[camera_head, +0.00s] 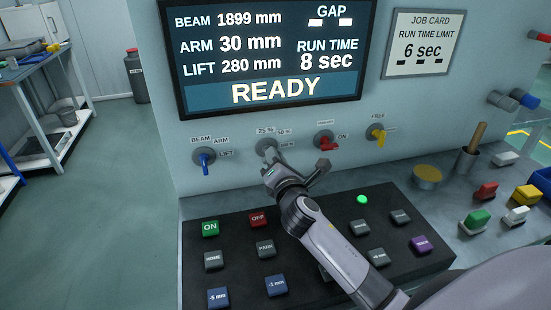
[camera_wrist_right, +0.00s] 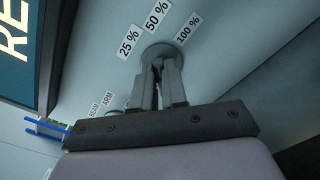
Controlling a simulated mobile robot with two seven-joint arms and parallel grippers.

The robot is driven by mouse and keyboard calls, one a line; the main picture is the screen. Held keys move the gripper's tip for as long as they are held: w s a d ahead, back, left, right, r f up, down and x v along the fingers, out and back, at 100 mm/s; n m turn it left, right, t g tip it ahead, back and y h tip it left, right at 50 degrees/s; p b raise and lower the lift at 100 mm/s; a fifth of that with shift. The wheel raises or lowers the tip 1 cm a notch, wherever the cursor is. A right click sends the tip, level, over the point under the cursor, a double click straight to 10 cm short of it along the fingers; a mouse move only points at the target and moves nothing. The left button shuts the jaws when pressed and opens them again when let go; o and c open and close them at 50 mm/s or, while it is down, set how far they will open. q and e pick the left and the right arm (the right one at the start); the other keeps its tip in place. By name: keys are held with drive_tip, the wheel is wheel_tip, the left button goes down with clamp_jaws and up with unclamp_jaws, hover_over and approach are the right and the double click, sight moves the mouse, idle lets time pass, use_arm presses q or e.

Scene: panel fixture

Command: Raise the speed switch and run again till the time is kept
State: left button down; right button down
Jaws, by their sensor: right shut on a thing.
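The speed switch (camera_head: 266,147) is a round grey dial on the panel, marked 25 %, 50 % and 100 %. It also shows in the right wrist view (camera_wrist_right: 163,50), its knob mostly hidden by the fingers. My right gripper (camera_head: 277,161) is at this dial, its two fingers (camera_wrist_right: 158,82) shut on the knob. I cannot tell which mark the knob points to. The display (camera_head: 272,50) reads READY, run time 8 sec, beam 1899 mm, arm 30 mm, lift 280 mm. The job card (camera_head: 422,43) gives a run time limit of 6 sec. My left gripper is not in view.
A blue switch (camera_head: 205,158) is left of the dial, a red switch (camera_head: 327,143) and yellow switch (camera_head: 377,134) right. Below lies a black button console (camera_head: 330,215) with a green ON button (camera_head: 210,228) and red OFF button (camera_head: 258,219). Coloured blocks stand at right.

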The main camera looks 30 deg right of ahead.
drive_tip(key=c, duration=1.2)
unclamp_jaws()
drive_tip(key=shift+o, duration=0.2)
drive_tip(key=shift+v, duration=3.6)
drive_tip(key=shift+f, duration=0.1)
